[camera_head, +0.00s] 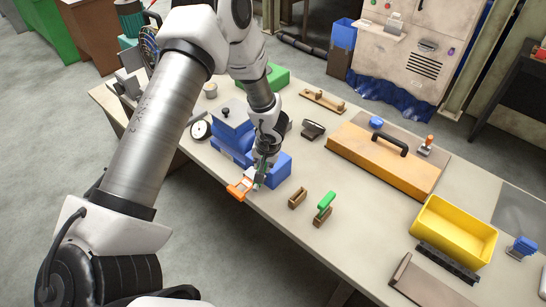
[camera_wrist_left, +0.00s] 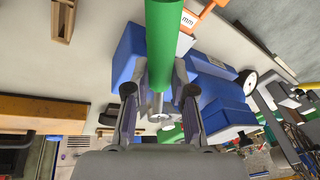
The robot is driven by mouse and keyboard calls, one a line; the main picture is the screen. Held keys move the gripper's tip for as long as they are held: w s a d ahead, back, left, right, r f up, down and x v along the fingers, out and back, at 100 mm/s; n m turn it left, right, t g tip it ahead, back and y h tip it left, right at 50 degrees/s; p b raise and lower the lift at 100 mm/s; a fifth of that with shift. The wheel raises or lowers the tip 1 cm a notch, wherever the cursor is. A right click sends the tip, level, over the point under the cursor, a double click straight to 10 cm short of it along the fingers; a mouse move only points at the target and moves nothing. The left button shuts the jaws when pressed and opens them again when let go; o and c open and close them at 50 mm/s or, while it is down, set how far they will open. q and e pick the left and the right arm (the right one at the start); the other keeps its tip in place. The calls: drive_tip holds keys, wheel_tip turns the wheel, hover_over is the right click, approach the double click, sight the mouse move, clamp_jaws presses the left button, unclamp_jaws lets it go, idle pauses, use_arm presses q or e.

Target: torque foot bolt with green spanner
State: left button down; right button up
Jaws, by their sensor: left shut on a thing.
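My left gripper (camera_head: 262,172) is shut on a green handle, which looks like the green spanner (camera_wrist_left: 160,40). In the wrist view the handle stands between the two fingers, with a grey metal piece (camera_wrist_left: 157,104) at its lower end. The gripper is at the front edge of the bench, beside a blue machine body (camera_head: 280,168), which also shows in the wrist view (camera_wrist_left: 128,55). An orange piece with a white label marked "mm" (camera_head: 239,188) is close to the handle. I cannot make out the foot bolt. My right gripper is not in view.
On the bench (camera_head: 330,250) to the right are an empty brown holder (camera_head: 297,198), a brown holder with a green-topped item (camera_head: 326,201), an orange case (camera_head: 375,160) and a yellow bin (camera_head: 462,225). A round dial (camera_head: 200,130) stands left of the blue machine.

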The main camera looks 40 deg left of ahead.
use_arm(q)
drive_tip(key=shift+s+a+m+t+p, duration=0.15)
drive_tip(key=shift+s+a+m+p, duration=0.1)
drive_tip(key=shift+a+m, duration=0.25)
drive_tip(key=shift+s+a+m+t+p, duration=0.15)
drive_tip(key=shift+s+a+m+p, duration=0.1)
drive_tip(key=shift+a+m, duration=0.2)
drive_tip(key=shift+w, duration=0.1)
drive_tip(key=shift+w+r+p, duration=0.15)
drive_tip(key=shift+r+p, duration=0.5)
drive_tip(key=shift+r, duration=1.4)
